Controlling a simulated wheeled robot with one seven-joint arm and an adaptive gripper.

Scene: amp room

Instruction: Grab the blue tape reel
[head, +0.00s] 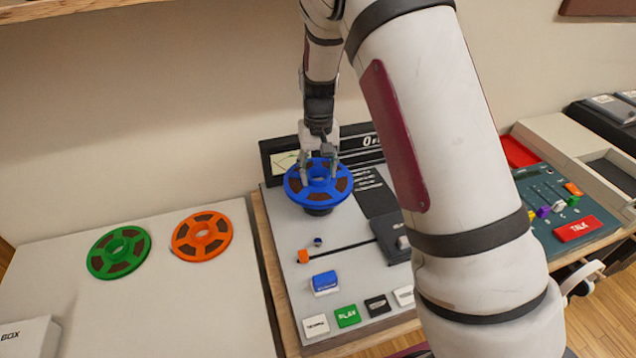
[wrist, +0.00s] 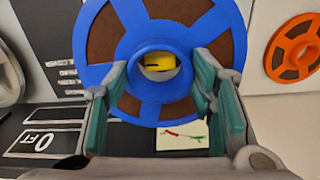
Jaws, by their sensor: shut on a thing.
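The blue tape reel (head: 318,199) has brown windows and sits flat over a dark round base on the left part of the tape machine (head: 288,228). My gripper (head: 320,180) points down at the reel from above, with its fingers on either side of the reel's middle. In the wrist view the blue reel (wrist: 155,112) fills the upper middle, and the gripper (wrist: 160,72) is shut on its raised hub. Something yellow shows through the hub hole. I cannot tell whether the reel is lifted off its base.
A green reel (head: 104,262) and an orange reel (head: 187,246) lie on the white table (head: 180,310) at left. A white box (head: 30,340) stands at the lower left corner. A mixer panel (head: 545,205) is at right. A shelf edge (head: 60,12) runs above left.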

